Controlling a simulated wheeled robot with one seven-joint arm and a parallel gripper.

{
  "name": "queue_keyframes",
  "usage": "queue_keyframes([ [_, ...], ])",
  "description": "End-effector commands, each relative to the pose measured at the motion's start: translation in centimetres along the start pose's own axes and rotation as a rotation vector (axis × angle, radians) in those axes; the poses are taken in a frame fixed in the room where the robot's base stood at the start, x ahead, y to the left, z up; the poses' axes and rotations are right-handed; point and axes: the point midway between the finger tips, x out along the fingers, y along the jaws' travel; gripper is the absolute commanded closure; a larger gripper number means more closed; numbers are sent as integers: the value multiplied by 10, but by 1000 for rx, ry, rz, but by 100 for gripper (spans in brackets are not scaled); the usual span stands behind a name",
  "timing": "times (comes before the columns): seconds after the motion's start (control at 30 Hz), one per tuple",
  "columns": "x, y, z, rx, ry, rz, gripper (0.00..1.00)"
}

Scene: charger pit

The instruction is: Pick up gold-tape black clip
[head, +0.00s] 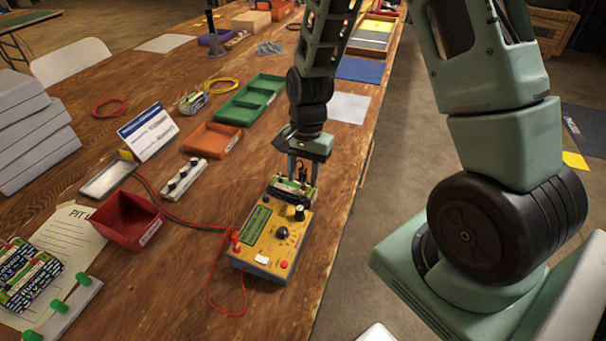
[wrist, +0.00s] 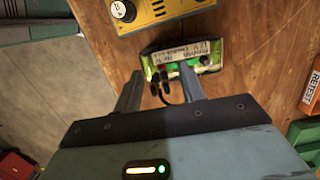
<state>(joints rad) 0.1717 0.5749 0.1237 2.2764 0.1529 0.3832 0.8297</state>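My gripper (head: 302,168) points down over the back edge of the yellow meter (head: 258,252). In the wrist view its two fingers (wrist: 160,74) are spread apart with nothing clamped. A battery pack (wrist: 208,48) with a pale printed label and green ends lies just beyond the fingertips; the right finger overlaps it in the picture. Short black leads with small dark clip-like ends (wrist: 164,88) hang from the pack between the fingers. I cannot make out gold tape on them. In the head view the pack (head: 290,188) sits behind the meter, partly hidden by my gripper.
A red lead runs from the meter's left side. A red bin (head: 126,222), orange tray (head: 211,140), green tray (head: 250,97) and white terminal strip (head: 184,180) stand to the left. More battery packs (head: 25,275) lie at lower left. The table's right edge is close to my gripper.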

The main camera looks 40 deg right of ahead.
Motion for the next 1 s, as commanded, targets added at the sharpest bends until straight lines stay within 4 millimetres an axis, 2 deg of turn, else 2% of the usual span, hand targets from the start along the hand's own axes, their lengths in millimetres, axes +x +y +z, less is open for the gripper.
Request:
queue_keyframes([
  [0.17,0,0,0,0,1,-1,60],
  [0.2,0,0,0,0,1,-1,63],
  [0.33,0,0,0,0,1,-1,99],
  [0.63,0,0,0,0,1,-1,99],
  [0.73,-6,-1,0,0,2,-2,99],
  [0.87,-26,-1,3,0,5,-5,99],
  [1.0,-55,-1,7,-1,5,-6,99],
])
